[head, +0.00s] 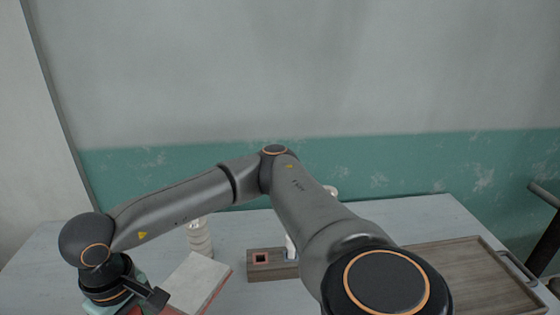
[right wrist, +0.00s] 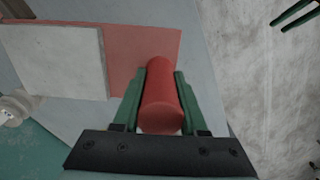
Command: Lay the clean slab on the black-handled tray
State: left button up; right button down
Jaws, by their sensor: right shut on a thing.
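A pale, flat slab (head: 198,281) lies at the front left of the table, on or overlapping a red sheet (right wrist: 145,55). The slab also shows in the right wrist view (right wrist: 60,60), with the red sheet along two of its sides. The brown wooden tray (head: 455,262) with a black handle (head: 517,266) lies at the right of the table, partly hidden by my right arm. My right gripper (right wrist: 161,78) is shut on a red cylinder (right wrist: 160,98), beside the red sheet; in the head view it is at the lower left. My left gripper is not in view.
A wooden block (head: 262,272) with a square recess stands mid-table, with a white object partly behind my arm. A pale ribbed jar (head: 200,240) stands behind the slab. A dark chair-like frame (head: 545,190) is beyond the right edge.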

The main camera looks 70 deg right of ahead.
aim_at(447, 282)
jog(key=k+l, duration=0.4)
jog(key=k, duration=0.2)
jog(key=k+l+z, duration=0.15)
jog(key=z, duration=0.2)
jog(key=k+l+z, duration=0.15)
jog(key=z, duration=1.05)
